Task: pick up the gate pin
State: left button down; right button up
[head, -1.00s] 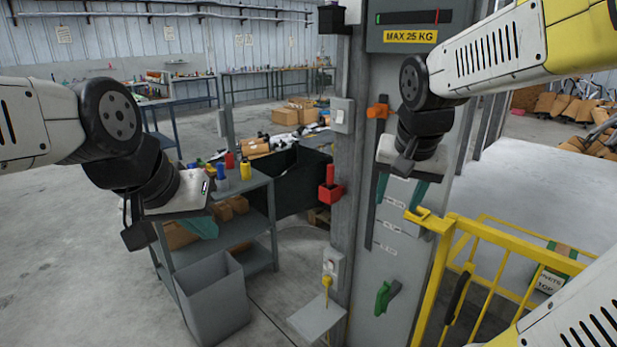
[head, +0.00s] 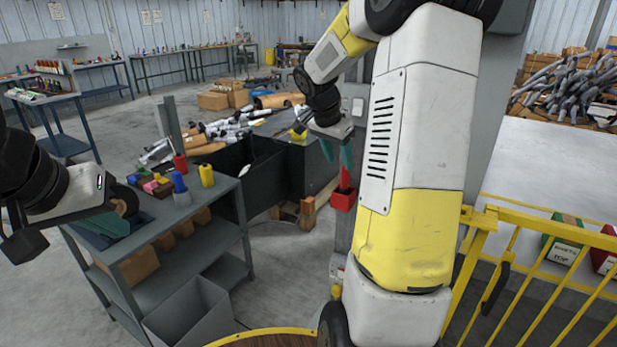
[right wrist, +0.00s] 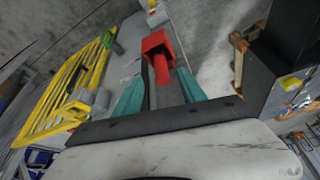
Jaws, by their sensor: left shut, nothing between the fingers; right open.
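The gate pin appears to be the red pin (head: 344,179) standing upright in a red holder (head: 343,199) on the grey post. In the right wrist view the red pin (right wrist: 162,70) and the holder (right wrist: 157,42) lie between and beyond the teal fingertips. My right gripper (head: 338,150) is open and empty, just above the pin and apart from it or barely clear; the exact gap is hard to judge. My left gripper (head: 105,228) is shut and empty, near the shelf cart at the left. My right arm hides much of the post and panel.
The grey shelf cart (head: 195,213) carries coloured bottles. A grey bin (head: 190,315) stands at its front. A dark crate (head: 285,165) is behind the pin. The yellow gate (head: 545,245) stands at the right. Open floor lies at the back left.

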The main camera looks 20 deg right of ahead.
aim_at(345, 175)
jog(key=shift+w+d+f, duration=0.1)
jog(key=shift+w+f, duration=0.05)
jog(key=shift+f, duration=0.2)
jog(key=x, duration=0.7)
jog(key=shift+w+d+r, duration=0.1)
jog(key=shift+d, duration=0.2)
grip_shut()
